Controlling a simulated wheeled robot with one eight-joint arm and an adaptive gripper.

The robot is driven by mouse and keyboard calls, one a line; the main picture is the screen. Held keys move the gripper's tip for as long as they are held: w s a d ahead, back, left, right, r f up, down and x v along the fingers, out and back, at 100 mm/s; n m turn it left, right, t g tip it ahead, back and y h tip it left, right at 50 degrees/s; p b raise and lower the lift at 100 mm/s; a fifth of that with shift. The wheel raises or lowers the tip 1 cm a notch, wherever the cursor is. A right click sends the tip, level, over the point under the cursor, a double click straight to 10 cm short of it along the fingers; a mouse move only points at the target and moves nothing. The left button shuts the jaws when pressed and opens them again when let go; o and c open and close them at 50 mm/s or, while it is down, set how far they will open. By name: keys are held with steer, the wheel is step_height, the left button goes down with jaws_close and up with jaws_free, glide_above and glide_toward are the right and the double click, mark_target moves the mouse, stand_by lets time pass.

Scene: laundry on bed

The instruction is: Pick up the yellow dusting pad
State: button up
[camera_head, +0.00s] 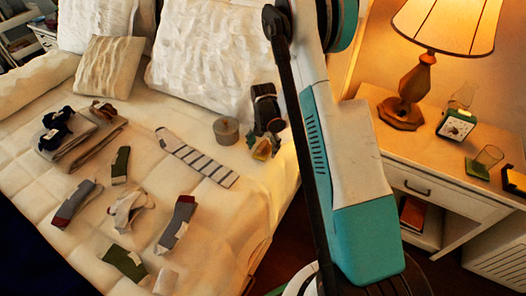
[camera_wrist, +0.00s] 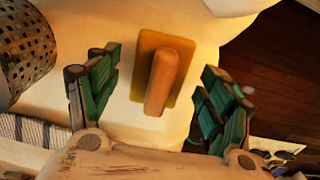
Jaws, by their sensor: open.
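The yellow dusting pad (camera_wrist: 152,66) lies on the bed in the wrist view, a flat yellow-brown rectangle with an orange handle (camera_wrist: 162,82) standing on it. My gripper (camera_wrist: 155,95) is open, with its green-padded fingers on either side of the pad and a gap on both sides. The handle lies between the fingers, and nothing is held. In the head view the pad (camera_head: 262,152) shows small near the bed's right edge, partly hidden by my dark gripper (camera_head: 264,138) above it.
A grey perforated container (camera_head: 227,130) stands close left of the pad; it also shows in the wrist view (camera_wrist: 22,50). A striped sock (camera_head: 195,158) and several other socks lie on the bed. A nightstand (camera_head: 430,185) with a lamp (camera_head: 415,85) stands at the right.

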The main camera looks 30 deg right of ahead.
mark_target(263, 144)
steer(key=c, duration=1.1)
steer(key=shift+c, duration=0.2)
steer(key=shift+r, duration=0.1)
step_height(263, 144, up, 20)
steer(key=p, duration=0.6)
steer(key=shift+p, duration=0.3)
steer(key=o, duration=0.3)
steer(key=shift+c, duration=1)
steer(key=shift+a, duration=0.1)
